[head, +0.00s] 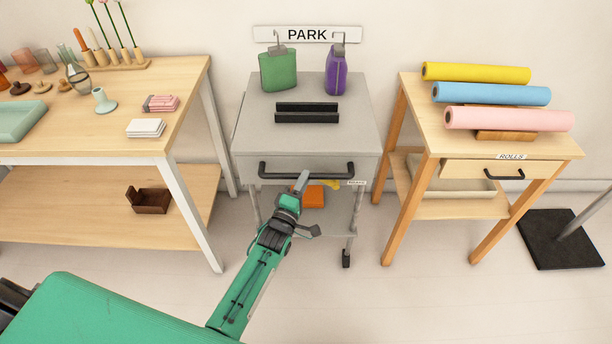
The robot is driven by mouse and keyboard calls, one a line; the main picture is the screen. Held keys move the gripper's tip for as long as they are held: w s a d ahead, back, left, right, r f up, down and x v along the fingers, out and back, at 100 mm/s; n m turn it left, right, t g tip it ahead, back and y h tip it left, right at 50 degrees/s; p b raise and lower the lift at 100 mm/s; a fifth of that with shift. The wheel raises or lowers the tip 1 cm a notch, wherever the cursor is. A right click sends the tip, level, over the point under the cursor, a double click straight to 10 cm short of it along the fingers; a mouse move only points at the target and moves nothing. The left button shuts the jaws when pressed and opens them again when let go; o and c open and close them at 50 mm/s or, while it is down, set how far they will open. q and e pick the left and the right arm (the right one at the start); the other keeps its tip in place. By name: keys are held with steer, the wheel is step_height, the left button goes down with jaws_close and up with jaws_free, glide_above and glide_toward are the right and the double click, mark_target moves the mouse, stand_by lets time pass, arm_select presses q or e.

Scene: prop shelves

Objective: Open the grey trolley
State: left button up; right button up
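The grey trolley (345,135) stands against the wall under the PARK sign. Its black bar handle (340,170) runs across the front, below the top edge, and the front looks closed. A small yellow part (331,184) sits under the handle, beside a small white label (357,183). My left gripper (303,181) is at the trolley's front, its tip overlapping the middle of the handle in the picture. I cannot tell whether it touches the bar, nor whether its fingers are apart. My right gripper is out of view.
A wooden table (90,120) stands left, a rolls stand (440,140) right. Floor in front is clear.

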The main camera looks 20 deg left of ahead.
arm_select(q)
steer(key=shift+x, duration=1.05)
jaws_close()
steer(key=shift+s, duration=0.15)
